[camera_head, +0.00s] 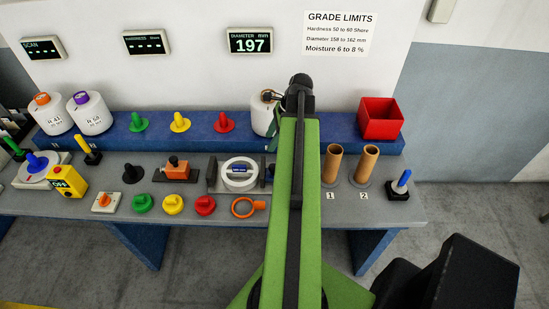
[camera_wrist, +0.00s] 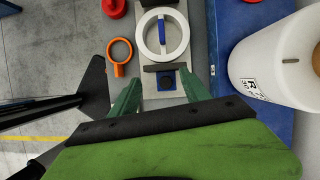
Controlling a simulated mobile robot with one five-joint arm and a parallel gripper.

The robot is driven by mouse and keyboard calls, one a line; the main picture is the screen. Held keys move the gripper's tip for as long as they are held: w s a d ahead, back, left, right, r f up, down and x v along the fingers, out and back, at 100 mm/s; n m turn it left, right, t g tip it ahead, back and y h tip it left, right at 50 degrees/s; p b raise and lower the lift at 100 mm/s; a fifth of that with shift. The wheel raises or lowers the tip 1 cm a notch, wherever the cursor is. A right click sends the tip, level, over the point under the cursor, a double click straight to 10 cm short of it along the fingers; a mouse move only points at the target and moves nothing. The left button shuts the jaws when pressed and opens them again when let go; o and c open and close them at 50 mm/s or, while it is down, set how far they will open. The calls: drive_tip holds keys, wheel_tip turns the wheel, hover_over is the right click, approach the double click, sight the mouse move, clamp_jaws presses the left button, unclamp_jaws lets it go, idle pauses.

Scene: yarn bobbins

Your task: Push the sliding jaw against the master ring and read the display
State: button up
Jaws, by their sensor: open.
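The white master ring (camera_head: 239,173) lies on the grey gauge bed, with a blue bar across its centre; it also shows in the wrist view (camera_wrist: 163,35). The sliding jaw (camera_wrist: 158,68) is a dark crossbar with a dark and blue block behind it, close to the ring's near edge. I cannot tell if they touch. A fixed dark jaw (camera_head: 212,173) stands on the ring's other side. My gripper (camera_wrist: 162,80) is open, its green fingers on either side of the sliding jaw's block. My arm partly hides the jaw in the head view. The diameter display (camera_head: 250,40) reads 197 mm.
An orange ring (camera_head: 249,207) lies in front of the gauge. A white bobbin (camera_wrist: 285,58) stands on the blue shelf beside my gripper. Two brown tubes (camera_head: 333,165) (camera_head: 367,164) and a red bin (camera_head: 380,118) are to the right. Several coloured knobs crowd the left.

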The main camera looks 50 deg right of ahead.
drive_tip(key=m, duration=0.2)
approach(273, 166)
drive_tip(key=shift+n, duration=0.3)
drive_tip(key=b+x, duration=0.8)
drive_tip(key=b, duration=0.7)
drive_tip(key=shift+f+b, duration=0.3)
